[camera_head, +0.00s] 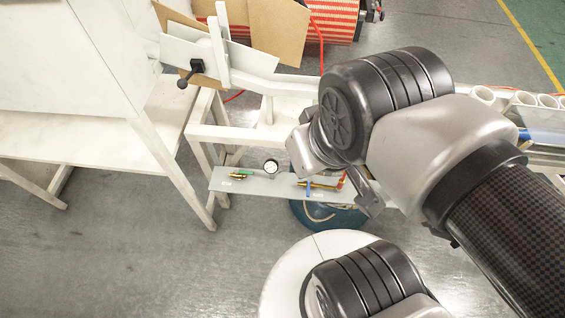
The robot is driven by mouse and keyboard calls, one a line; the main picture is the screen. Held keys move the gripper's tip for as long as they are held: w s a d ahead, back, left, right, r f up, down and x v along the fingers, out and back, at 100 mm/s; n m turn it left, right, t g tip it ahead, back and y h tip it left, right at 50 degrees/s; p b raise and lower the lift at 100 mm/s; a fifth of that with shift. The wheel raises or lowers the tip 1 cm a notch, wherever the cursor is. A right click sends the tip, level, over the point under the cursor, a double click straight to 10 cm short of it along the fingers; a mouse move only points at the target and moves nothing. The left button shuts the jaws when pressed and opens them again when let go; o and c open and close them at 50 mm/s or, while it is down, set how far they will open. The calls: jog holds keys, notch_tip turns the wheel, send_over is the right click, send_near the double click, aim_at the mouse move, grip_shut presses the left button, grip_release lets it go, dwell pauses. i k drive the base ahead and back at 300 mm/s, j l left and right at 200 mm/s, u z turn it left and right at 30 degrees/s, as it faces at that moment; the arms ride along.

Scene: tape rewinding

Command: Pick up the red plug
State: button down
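A small red part (342,181), which may be the red plug, shows at the right end of a brass fitting (318,185) on a narrow grey shelf plate (275,189). A blue piece sits by the fitting. My gripper (358,190) reaches down from above, right beside the red part. One dark grey finger link shows just to its right. The rest of the gripper is hidden behind my wrist, so I cannot tell if the fingers touch the red part or how far apart they are.
A round gauge (270,166) and a green-and-brass fitting (240,174) are on the plate's left part. A white frame (235,135) stands behind it. White tubes (525,98) lie at right. Bare floor (150,260) is at front left.

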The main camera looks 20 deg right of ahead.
aim_at(340, 184)
jog(key=z, duration=1.6)
jog(key=j+u, duration=0.2)
jog(key=j, duration=0.15)
jog(key=k+j+u, duration=0.35)
jog(key=u, duration=0.15)
jog(key=i+l+z, duration=0.1)
jog(key=i+l, duration=0.25)
jog(key=i, duration=0.1)
